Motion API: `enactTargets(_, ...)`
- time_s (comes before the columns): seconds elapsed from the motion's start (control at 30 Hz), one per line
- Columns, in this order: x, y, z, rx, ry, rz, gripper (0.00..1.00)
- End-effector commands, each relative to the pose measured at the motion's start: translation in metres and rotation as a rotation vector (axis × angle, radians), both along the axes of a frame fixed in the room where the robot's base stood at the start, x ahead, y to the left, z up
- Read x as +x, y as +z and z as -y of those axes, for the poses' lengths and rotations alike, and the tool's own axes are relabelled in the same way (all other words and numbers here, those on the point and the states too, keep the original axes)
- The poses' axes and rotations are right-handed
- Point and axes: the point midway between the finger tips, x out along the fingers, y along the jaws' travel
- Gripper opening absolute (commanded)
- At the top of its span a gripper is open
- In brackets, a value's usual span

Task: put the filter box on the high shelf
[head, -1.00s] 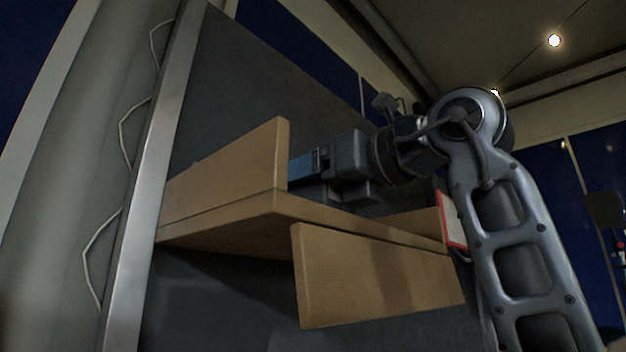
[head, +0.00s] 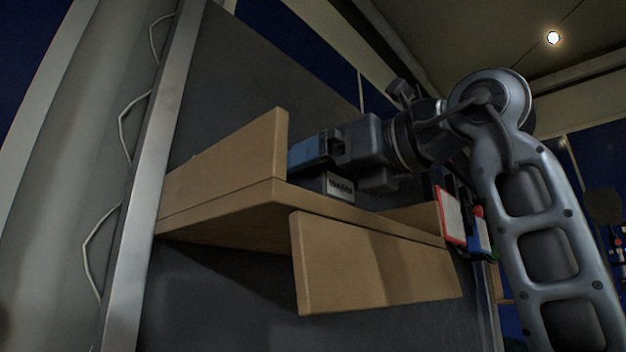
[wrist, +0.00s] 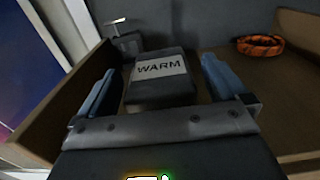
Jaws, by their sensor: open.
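The filter box is most likely the dark box with a pale label (head: 340,187), resting on the wooden shelf (head: 225,220) in the head view. In the wrist view the dark box (wrist: 160,92) shows its label reading WARM. My gripper (head: 308,150) is open just above the shelf, over the box in the head view. In the wrist view the blue fingers of my gripper (wrist: 160,82) stand apart on either side of the box, with gaps visible. The shelf's front board hides part of the box in the head view.
An orange ring-shaped roll (wrist: 260,45) lies on the shelf to the right of the box. A small grey object (wrist: 127,42) stands behind the box at left. Upright boards (head: 235,165) edge the shelf. A red-framed white card (head: 450,215) hangs at the shelf's right end.

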Motion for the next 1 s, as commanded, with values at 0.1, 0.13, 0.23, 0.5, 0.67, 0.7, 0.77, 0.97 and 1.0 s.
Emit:
enactTargets(0.1, -0.015, -0.004, 0.022, -0.002, -0.005, 0.005, 1.0)
enactTargets(0.13, -0.02, -0.004, 0.026, -0.002, -0.005, 0.005, 1.0)
enactTargets(0.23, -0.033, -0.004, 0.042, -0.002, -0.004, 0.005, 1.0)
enactTargets(0.5, -0.056, -0.001, 0.072, 0.0, -0.001, 0.002, 1.0)
enactTargets(0.67, -0.061, 0.0, 0.077, 0.0, 0.0, 0.001, 1.0)
enactTargets(0.7, -0.061, 0.0, 0.077, -0.001, 0.0, 0.001, 1.0)
enactTargets(0.77, -0.062, 0.0, 0.077, -0.001, 0.001, 0.001, 1.0)
enactTargets(0.97, -0.061, 0.0, 0.077, -0.001, 0.001, 0.001, 1.0)
enactTargets(1.0, -0.061, 0.0, 0.077, -0.001, 0.001, 0.001, 1.0)
